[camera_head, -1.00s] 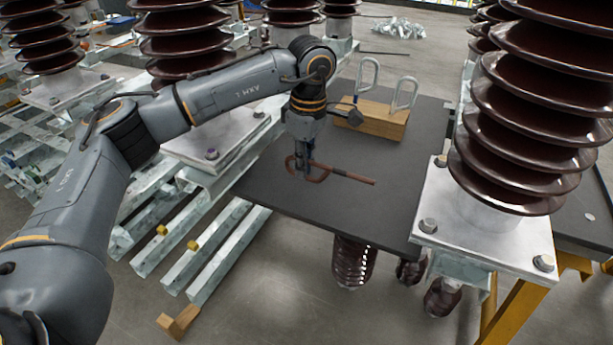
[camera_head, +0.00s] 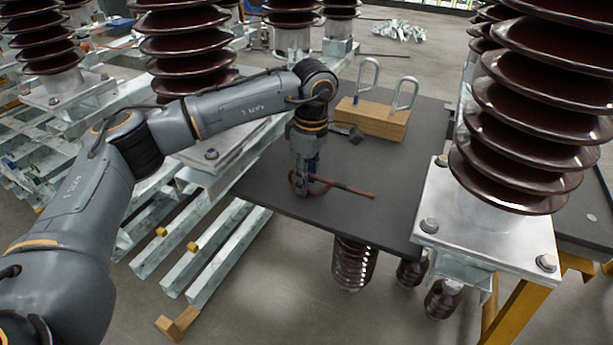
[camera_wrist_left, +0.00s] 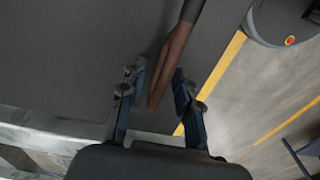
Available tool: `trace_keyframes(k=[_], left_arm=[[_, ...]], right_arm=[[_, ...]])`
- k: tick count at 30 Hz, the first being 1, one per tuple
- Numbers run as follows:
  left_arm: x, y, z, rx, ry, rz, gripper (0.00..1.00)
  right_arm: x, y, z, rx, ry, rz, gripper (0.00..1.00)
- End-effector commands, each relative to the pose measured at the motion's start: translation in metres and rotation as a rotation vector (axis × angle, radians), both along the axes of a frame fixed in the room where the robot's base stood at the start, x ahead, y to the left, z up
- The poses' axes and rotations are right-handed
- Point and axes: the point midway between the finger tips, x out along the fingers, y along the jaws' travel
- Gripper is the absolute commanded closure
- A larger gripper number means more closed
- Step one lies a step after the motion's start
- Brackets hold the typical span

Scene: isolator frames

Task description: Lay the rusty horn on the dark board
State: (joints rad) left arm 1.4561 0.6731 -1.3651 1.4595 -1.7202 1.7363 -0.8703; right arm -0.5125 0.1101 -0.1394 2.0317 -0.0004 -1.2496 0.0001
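The rusty horn (camera_head: 345,187), a thin reddish-brown bar with a curved left end, lies on the dark board (camera_head: 270,185). In the left wrist view, the horn (camera_wrist_left: 172,60) runs between the two fingers with a gap on either side. My left gripper (camera_head: 301,188) is low over the board at the horn's curved end and hides part of that curve. In the left wrist view, my left gripper (camera_wrist_left: 157,88) is open around the horn. My right gripper is not in view.
A wooden block (camera_head: 372,120) with two metal hooks stands at the back of the board, with a small dark piece beside it. Tall brown ribbed insulators (camera_head: 525,110) stand on the right and along the back left. The board's front right is bare.

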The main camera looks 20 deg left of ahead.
Motion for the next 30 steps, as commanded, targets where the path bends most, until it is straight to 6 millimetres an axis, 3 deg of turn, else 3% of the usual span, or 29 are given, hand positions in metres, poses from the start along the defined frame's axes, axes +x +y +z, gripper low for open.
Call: trace_keyframes(k=[8,21,30], left_arm=[[0.0,0.0,0.004,0.0,0.0,0.0,0.68],[0.001,-0.006,0.091,0.0,-0.003,0.0,0.68],[0.0,-0.008,0.122,0.0,0.0,0.0,0.68]], right_arm=[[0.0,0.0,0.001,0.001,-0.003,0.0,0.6],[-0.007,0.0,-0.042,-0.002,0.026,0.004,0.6],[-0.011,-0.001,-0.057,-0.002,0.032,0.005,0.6]])
